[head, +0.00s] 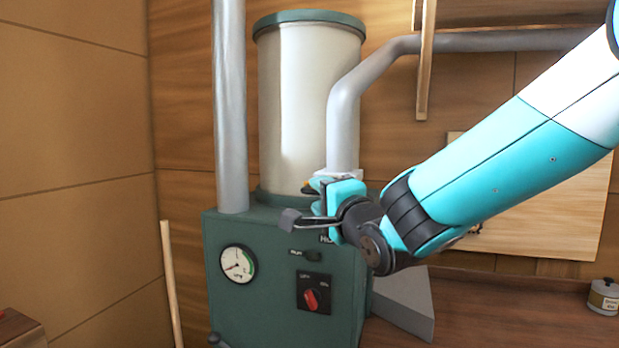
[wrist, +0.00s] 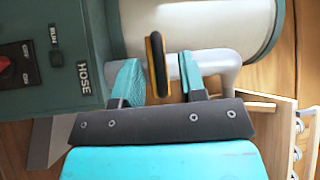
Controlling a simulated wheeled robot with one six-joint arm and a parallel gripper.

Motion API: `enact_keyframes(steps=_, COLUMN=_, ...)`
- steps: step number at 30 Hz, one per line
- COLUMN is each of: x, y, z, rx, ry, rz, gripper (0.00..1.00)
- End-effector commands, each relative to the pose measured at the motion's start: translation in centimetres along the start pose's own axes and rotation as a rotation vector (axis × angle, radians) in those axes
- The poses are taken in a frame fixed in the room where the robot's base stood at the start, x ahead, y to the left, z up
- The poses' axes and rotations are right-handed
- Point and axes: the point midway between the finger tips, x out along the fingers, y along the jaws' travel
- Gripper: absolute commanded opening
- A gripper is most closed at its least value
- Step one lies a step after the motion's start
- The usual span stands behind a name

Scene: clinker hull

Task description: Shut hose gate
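The grey hose (head: 345,120) comes down to a pale collar (head: 340,174) on top of the green machine. My gripper (head: 328,194) is at the collar and hides most of the gate. In the wrist view my gripper (wrist: 161,78) is open, the handle nearer the left finger, with a gap to the right finger. Whether the left finger touches it I cannot tell.
The green machine (head: 230,300) carries a gauge (head: 238,264), a red switch (head: 312,299) and a cream canister (head: 300,100). A metal pipe (head: 230,110) rises at the left. A small tin (head: 604,297) stands far right.

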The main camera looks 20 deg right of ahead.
Motion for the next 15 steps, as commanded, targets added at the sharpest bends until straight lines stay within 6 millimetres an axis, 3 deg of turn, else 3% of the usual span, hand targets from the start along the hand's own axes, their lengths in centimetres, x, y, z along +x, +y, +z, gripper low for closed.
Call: enact_keyframes(steps=15, x=0.82, y=-0.13, z=0.03, rx=0.0, ry=0.002, rz=0.0, gripper=0.36)
